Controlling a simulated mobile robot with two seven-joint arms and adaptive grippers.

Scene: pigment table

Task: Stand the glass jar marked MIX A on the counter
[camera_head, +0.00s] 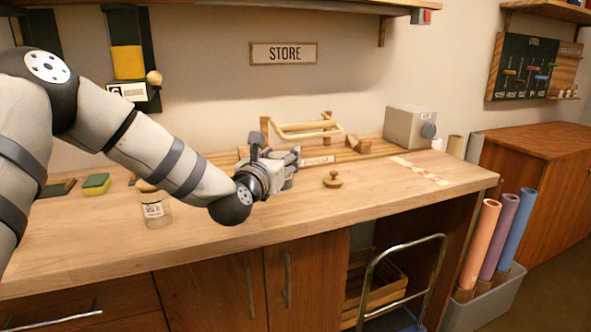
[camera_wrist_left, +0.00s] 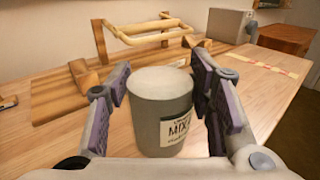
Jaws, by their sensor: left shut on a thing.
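A pale, opaque-looking jar (camera_wrist_left: 160,105) stands upright between the finger pads of my left gripper (camera_wrist_left: 162,112) in the left wrist view. Its label reads MIX; the letter after it is hidden by a finger. The left gripper is shut on this jar. In the head view the left gripper (camera_head: 287,168) is over the middle of the counter (camera_head: 400,190), and the jar is mostly hidden by the hand. I cannot tell whether the jar's base touches the counter. My right gripper is not in view.
Another labelled jar (camera_head: 155,212) stands on the counter at left. A wooden knob (camera_head: 332,180) lies right of the hand. A wooden rack (camera_head: 305,130) and a grey box (camera_head: 409,127) are behind. Red-marked tape (camera_head: 420,171) crosses the right side. The front middle is clear.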

